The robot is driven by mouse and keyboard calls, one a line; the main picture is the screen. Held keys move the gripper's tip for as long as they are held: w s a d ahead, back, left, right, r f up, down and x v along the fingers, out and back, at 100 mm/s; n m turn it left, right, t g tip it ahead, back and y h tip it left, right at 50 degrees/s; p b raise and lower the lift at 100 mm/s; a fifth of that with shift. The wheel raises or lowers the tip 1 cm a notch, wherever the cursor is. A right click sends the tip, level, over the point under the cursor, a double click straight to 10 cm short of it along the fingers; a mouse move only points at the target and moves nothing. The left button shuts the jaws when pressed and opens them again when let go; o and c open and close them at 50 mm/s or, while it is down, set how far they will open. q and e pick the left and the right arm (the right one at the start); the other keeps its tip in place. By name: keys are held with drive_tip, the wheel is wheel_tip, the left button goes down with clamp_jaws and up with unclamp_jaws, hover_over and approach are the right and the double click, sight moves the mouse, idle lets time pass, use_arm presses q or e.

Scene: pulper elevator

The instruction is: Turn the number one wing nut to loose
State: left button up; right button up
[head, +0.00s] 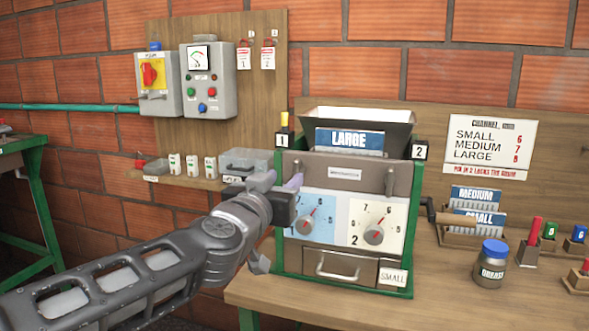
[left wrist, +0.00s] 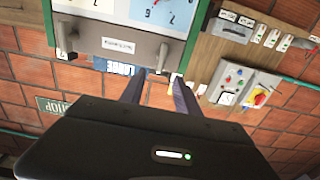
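The machine (head: 345,161) has a grey front plate with a grey upright wing nut at each side. The number one wing nut (head: 297,166) is at the left, below the "1" label (head: 283,141). The other wing nut (head: 390,181) is at the right, below the "2" label (head: 419,152). The left wrist view is upside down and shows the number one wing nut (left wrist: 162,57) just beyond my left fingertips. My left gripper (head: 282,180) is open in front of it, fingers apart and nothing between them that I can make out; contact cannot be told. My right gripper is not in view.
Two dials (head: 374,236) sit below the plate, and a drawer (head: 340,268) under them. A grease jar (head: 491,264) and blue-labelled plates (head: 477,197) stand on the wooden bench (head: 450,290) to the right.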

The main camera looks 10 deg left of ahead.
sight(296, 168)
use_arm(q)
drive_tip(key=shift+w+d+b, duration=0.15)
drive_tip(key=shift+w, duration=1.85)
drive_tip(key=shift+w+d+b, duration=0.1)
drive_tip(key=shift+w+b, duration=0.05)
drive_tip(key=shift+w, duration=1.8)
clamp_jaws()
